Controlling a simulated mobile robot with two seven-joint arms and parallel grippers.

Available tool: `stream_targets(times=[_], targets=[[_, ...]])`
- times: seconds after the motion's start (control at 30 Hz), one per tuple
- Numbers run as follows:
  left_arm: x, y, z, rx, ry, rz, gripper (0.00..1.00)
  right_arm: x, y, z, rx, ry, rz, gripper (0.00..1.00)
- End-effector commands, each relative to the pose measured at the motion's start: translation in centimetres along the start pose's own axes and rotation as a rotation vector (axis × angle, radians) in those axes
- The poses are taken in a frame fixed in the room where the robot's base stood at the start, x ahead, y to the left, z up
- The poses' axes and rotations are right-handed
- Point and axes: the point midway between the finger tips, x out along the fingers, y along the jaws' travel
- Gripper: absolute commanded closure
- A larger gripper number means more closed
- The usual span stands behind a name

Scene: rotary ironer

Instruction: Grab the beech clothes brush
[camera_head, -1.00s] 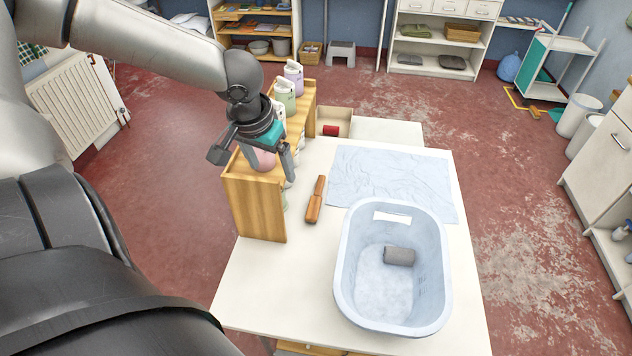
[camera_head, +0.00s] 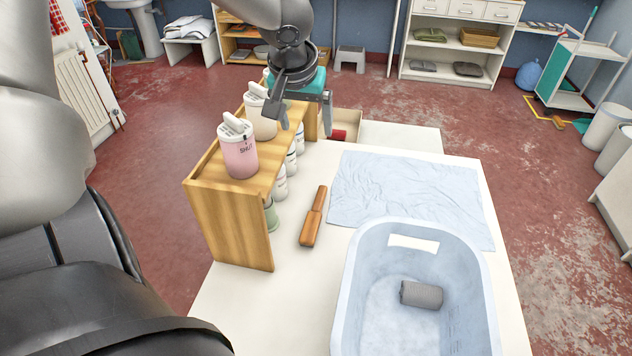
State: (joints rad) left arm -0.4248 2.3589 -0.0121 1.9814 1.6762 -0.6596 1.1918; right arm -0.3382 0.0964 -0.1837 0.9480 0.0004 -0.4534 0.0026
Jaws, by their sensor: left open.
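The beech clothes brush (camera_head: 312,217) lies on the white table (camera_head: 240,302), between the wooden shelf rack and the pale blue cloth. It is orange-brown, with a narrow handle pointing away and a wider end nearer me. My left gripper (camera_head: 305,118) is open, pointing down above the far part of the rack, beyond and above the brush and apart from it. Its fingers are spread and I see nothing held between them. My right gripper is not in view.
The wooden rack (camera_head: 228,220) holds a pink lidded jar (camera_head: 239,152) and other containers left of the brush. A blue basket (camera_head: 385,240) with a grey roll (camera_head: 421,295) stands to the right. A light blue cloth (camera_head: 400,190) lies flat behind it.

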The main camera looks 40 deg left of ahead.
Motion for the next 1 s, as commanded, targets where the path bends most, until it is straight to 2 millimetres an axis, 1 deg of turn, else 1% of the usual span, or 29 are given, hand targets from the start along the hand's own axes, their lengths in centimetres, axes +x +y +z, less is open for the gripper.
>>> stream_targets(times=[0.03, 0.3, 0.8, 1.0], targets=[[2.0, 0.0, 0.8, 0.001, 0.000, 0.000, 0.12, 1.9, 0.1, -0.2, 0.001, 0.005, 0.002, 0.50], [7.0, 0.0, 2.9, 0.001, 0.000, 0.000, 0.12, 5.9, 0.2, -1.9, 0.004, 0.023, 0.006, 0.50], [14.5, 0.0, 6.0, 0.001, 0.000, 0.000, 0.12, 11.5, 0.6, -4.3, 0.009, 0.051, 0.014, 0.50], [16.5, 0.0, 6.8, 0.001, 0.000, 0.000, 0.12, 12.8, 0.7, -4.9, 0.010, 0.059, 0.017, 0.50]])
